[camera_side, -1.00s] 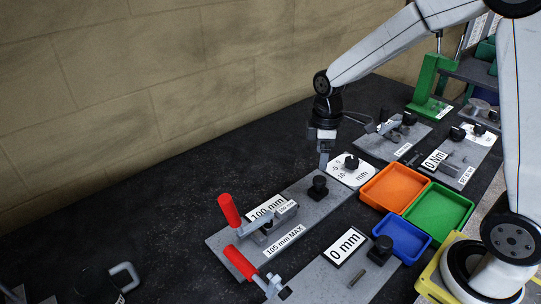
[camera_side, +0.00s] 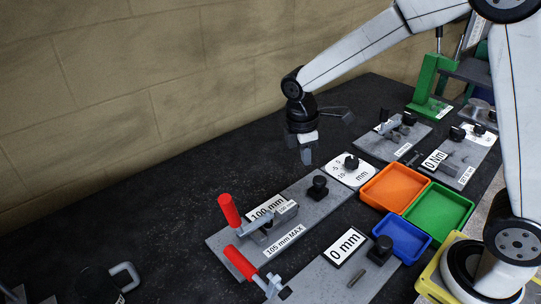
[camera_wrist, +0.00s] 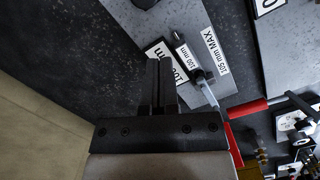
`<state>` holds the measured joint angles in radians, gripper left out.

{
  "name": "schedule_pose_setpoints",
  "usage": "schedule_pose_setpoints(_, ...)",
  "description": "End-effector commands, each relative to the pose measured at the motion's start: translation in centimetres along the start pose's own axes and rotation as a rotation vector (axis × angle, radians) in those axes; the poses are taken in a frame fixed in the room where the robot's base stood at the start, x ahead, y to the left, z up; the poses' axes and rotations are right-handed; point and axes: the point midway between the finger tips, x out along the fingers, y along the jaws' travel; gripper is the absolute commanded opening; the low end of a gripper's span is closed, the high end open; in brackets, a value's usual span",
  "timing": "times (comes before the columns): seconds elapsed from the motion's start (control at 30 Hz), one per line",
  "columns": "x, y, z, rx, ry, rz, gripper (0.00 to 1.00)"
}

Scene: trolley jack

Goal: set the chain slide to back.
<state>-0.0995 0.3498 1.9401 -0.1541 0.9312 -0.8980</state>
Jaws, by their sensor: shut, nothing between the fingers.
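My gripper (camera_side: 308,155) is shut and empty. It hangs above the dark bench, just behind the grey plate (camera_side: 335,191) labelled "105 mm MAX". In the wrist view its closed fingers (camera_wrist: 159,68) point at that plate. On the plate are a block with a "100 mm" label (camera_side: 267,207), a black knob (camera_side: 318,186) and a clamp with a red handle (camera_side: 229,210). The wrist view also shows the block's small "100 mm" label (camera_wrist: 185,55). No part is marked as a chain slide, so I cannot tell which one it is.
A white scale plate with a black knob (camera_side: 351,162) lies right of my gripper. Orange (camera_side: 366,196), green (camera_side: 467,205) and blue (camera_side: 424,244) trays stand farther right. A "0 mm" plate (camera_side: 345,247) is in front. The bench at left is mostly clear.

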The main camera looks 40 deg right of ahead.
Motion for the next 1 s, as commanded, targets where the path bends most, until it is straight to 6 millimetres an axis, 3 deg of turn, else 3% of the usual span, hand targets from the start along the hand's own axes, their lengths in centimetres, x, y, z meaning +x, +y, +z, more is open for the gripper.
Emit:
schedule_pose_setpoints(0.2,-1.5,-1.1,-3.1,-0.198,-0.105,0.038,0.0)
schedule_pose_setpoints(0.4,-2.3,-1.6,-4.6,-0.294,-0.164,0.064,0.0)
schedule_pose_setpoints(1.0,-2.2,-1.7,-4.8,-0.312,-0.177,0.068,0.0)
